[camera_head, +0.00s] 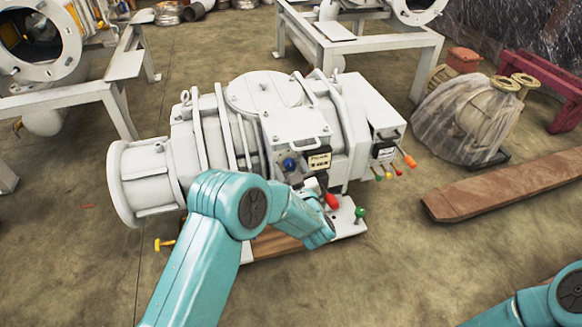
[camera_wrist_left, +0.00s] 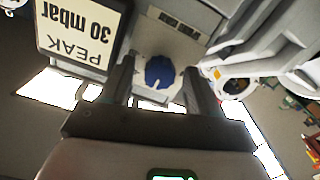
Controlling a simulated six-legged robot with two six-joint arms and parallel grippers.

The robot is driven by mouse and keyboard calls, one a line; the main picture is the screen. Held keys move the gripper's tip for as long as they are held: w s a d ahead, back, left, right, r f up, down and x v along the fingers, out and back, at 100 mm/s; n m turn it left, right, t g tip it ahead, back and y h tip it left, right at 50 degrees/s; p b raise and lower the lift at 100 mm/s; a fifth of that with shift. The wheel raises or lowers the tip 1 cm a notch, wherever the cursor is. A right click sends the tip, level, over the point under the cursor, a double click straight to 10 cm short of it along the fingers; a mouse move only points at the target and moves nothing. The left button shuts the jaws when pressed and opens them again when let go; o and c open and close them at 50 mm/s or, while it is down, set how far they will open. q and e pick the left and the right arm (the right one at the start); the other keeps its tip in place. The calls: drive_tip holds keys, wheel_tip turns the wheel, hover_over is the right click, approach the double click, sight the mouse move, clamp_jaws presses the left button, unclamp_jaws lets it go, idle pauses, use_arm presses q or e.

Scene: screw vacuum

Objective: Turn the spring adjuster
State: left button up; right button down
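The pump (camera_head: 262,130) is a large white ribbed machine in the middle of the head view. A round blue knob (camera_head: 290,163), which seems to be the spring adjuster, sits on its front near a small label plate (camera_head: 319,161). In the left wrist view the blue knob (camera_wrist_left: 159,72) shows beyond and between the two dark fingers of my left gripper (camera_wrist_left: 158,68). The fingers are apart, with a gap on both sides of the knob; how deep it lies between them is unclear. In the head view my left arm partly hides the pump's front. My right gripper is out of view.
A red handle (camera_head: 332,201) and a green knob (camera_head: 360,213) are close to my left wrist. Several coloured handles (camera_head: 392,172) stick out at the pump's right. A yellow handle (camera_head: 165,244) is at lower left. A wooden beam (camera_head: 500,185) lies on the open floor.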

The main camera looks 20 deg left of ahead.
use_arm(q)
drive_tip(key=shift+s+d+r, duration=0.1)
drive_tip(key=shift+s+d, duration=0.05)
drive_tip(key=p+v, duration=0.5)
drive_tip(key=v, duration=1.1)
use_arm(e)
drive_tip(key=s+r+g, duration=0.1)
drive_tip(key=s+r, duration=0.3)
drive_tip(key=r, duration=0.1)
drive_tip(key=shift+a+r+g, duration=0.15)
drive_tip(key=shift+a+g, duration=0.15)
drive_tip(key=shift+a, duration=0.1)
